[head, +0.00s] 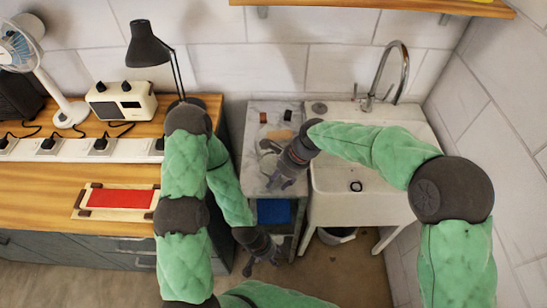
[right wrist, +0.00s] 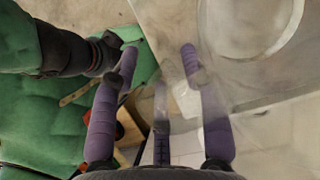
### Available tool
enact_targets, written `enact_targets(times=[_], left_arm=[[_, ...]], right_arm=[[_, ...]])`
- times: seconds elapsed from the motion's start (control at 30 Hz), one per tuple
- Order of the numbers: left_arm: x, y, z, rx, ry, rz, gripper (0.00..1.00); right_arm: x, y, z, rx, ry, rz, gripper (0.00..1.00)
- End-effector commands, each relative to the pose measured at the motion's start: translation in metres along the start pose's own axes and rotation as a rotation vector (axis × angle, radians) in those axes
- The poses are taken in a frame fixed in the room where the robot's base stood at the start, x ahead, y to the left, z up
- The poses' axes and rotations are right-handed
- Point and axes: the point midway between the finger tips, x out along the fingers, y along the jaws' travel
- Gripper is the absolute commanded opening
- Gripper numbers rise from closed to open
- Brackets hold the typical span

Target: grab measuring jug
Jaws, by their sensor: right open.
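A clear, see-through measuring jug (head: 268,147) stands on the small marble-topped counter left of the sink, partly hidden by my right gripper (head: 280,183). In the right wrist view the jug (right wrist: 222,62) shows faintly at the upper right, with its round rim. A clear upright strip, which looks like its handle, lies between the two purple fingers of my right gripper (right wrist: 158,60). Those fingers are apart; I cannot tell whether they touch it. My left gripper (head: 262,264) hangs low in front of the counter's blue shelf, its fingers apart and empty.
The marble counter (head: 255,185) also holds a few small items at the back. The white sink (head: 335,178) with a curved tap is to the right. The wooden bench (head: 35,185) at left holds a lamp, a radio, a fan and a red-panelled board.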

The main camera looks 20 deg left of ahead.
Motion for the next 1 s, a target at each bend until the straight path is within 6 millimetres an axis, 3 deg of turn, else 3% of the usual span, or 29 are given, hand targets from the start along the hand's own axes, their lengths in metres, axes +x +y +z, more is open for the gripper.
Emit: enact_targets(times=[0.07, 0.2, 0.23, 0.73, 1.0], left_arm=[[-0.001, 0.000, 0.000, 0.000, 0.000, 0.000, 0.40], [-0.001, 0.000, 0.000, 0.000, 0.000, 0.000, 0.40], [-0.001, 0.000, 0.000, 0.000, 0.000, 0.000, 0.40], [-0.001, 0.000, 0.000, 0.000, 0.000, 0.000, 0.40], [-0.005, 0.002, 0.000, 0.000, 0.000, 0.000, 0.40]], right_arm=[[-0.001, 0.000, 0.000, 0.000, 0.000, 0.000, 0.45], [-0.001, 0.000, 0.000, -0.001, 0.000, 0.000, 0.05], [-0.001, 0.000, 0.000, -0.001, 0.000, 0.000, 0.00], [-0.004, -0.001, 0.001, -0.001, 0.000, -0.003, 0.00], [-0.016, -0.002, 0.006, -0.002, 0.000, -0.004, 0.00]])
